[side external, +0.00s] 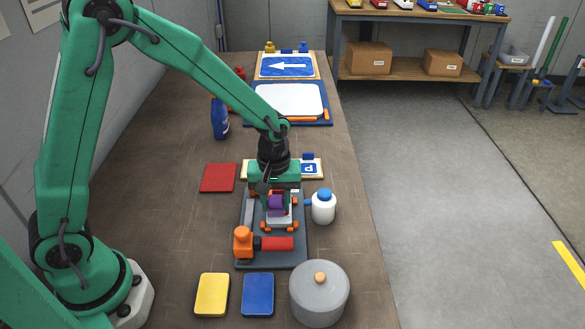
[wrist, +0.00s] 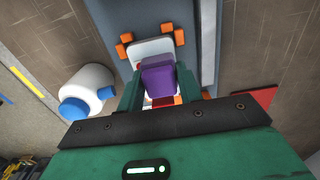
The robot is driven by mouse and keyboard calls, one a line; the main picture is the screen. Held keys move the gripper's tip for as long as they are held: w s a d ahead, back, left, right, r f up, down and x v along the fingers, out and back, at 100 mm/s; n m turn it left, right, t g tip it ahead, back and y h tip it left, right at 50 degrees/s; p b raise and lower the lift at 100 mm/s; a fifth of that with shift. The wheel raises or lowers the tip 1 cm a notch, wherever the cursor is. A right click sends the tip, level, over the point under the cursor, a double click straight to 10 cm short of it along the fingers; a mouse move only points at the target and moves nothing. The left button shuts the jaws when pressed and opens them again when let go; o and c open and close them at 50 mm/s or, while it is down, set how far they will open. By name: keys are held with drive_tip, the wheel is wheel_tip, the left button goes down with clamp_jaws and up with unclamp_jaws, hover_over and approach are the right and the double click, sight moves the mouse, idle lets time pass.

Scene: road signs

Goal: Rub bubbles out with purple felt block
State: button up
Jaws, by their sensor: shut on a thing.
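The purple felt block (side external: 276,203) is between the fingers of my gripper (side external: 277,198); it also shows in the wrist view (wrist: 158,78). My gripper (wrist: 160,86) is shut on it. The block is over a small white sign panel (wrist: 148,47) with some red on it, and covers much of the panel. Orange clamps (wrist: 181,36) hold the panel's corners on a dark grey base (side external: 298,254). I cannot tell whether the block touches the panel. No bubbles can be made out.
An orange-and-red tool (side external: 243,242) lies at the base's near end. A white bottle with a blue cap (side external: 323,207) stands close on the right. Yellow (side external: 212,295) and blue (side external: 258,295) pads and a grey lidded pot (side external: 319,293) are in front. A red pad (side external: 218,178) lies left.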

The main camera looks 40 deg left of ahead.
drive_tip(key=shift+w+d, duration=0.55)
drive_tip(key=shift+d, duration=0.1)
drive_tip(key=shift+a, duration=0.1)
drive_tip(key=shift+s+a, duration=0.65)
drive_tip(key=shift+s, duration=0.05)
drive_tip(key=shift+w+d, duration=0.4)
drive_tip(key=shift+r, duration=2.45)
